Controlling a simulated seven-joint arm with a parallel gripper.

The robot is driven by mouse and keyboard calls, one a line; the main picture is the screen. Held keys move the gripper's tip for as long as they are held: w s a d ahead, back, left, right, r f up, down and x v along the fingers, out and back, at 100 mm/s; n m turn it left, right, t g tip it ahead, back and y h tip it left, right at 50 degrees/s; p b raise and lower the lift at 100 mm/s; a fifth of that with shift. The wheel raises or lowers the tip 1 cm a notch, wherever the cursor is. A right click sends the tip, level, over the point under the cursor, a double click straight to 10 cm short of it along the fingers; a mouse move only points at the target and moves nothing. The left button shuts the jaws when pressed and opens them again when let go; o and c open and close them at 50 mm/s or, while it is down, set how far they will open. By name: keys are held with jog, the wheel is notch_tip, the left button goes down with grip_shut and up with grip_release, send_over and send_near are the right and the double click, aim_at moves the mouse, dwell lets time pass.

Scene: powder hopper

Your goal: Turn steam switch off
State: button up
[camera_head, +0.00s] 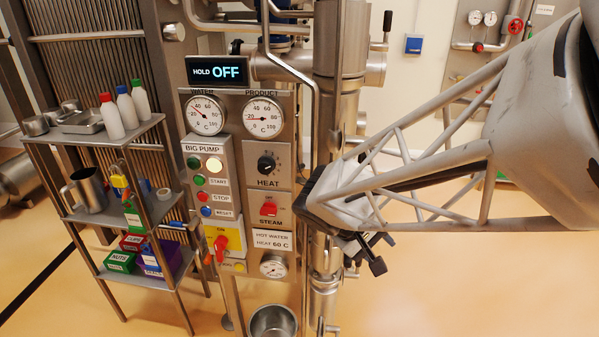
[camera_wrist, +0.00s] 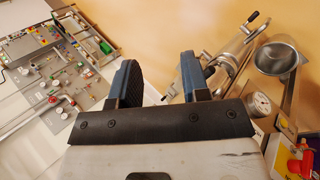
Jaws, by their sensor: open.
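The steam switch (camera_head: 268,208) is a small red knob on the grey panel, above the label STEAM. Its small position marks are too fine to read. I cannot make it out in the wrist view. My gripper (camera_head: 373,256) is to the right of the panel and lower than the switch, clear of it. In the wrist view my gripper (camera_wrist: 158,78) has its two blue-black fingers apart, with nothing between them. The fingers point away from the panel, toward the floor and a distant wall.
The black heat knob (camera_head: 267,164) sits above the switch. A red rotary switch on a yellow plate (camera_head: 222,243) is lower left. Vertical steel pipes (camera_head: 325,270) stand between panel and gripper. A steel pot (camera_wrist: 278,58) and small gauge (camera_wrist: 260,104) show in the wrist view.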

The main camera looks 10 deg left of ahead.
jog(key=w+a+f+n+t+h, duration=0.1)
jog(key=w+a+f+t, duration=0.1)
jog(key=a, duration=0.3)
jog(key=w+a+f+n+t, duration=0.2)
jog(key=w+a, duration=0.2)
jog(key=a, duration=0.1)
jog(key=w+a+f+n+t+h, duration=0.1)
jog(key=w+a+t, duration=0.2)
jog(key=a, duration=0.3)
jog(key=shift+f+h, duration=0.3)
jog(key=shift+f, duration=0.1)
jog(key=n+t+y, duration=0.3)
jog(key=t, duration=0.4)
send_near(266, 214)
jog(key=w, duration=0.1)
jog(key=shift+w+d+f, duration=0.1)
jog(key=shift+w+d, duration=0.15)
jog(key=shift+d, duration=0.1)
jog(key=shift+w+d, duration=0.1)
jog(key=shift+w, duration=0.1)
jog(key=shift+x, duration=3.65)
jog(key=shift+w, duration=0.1)
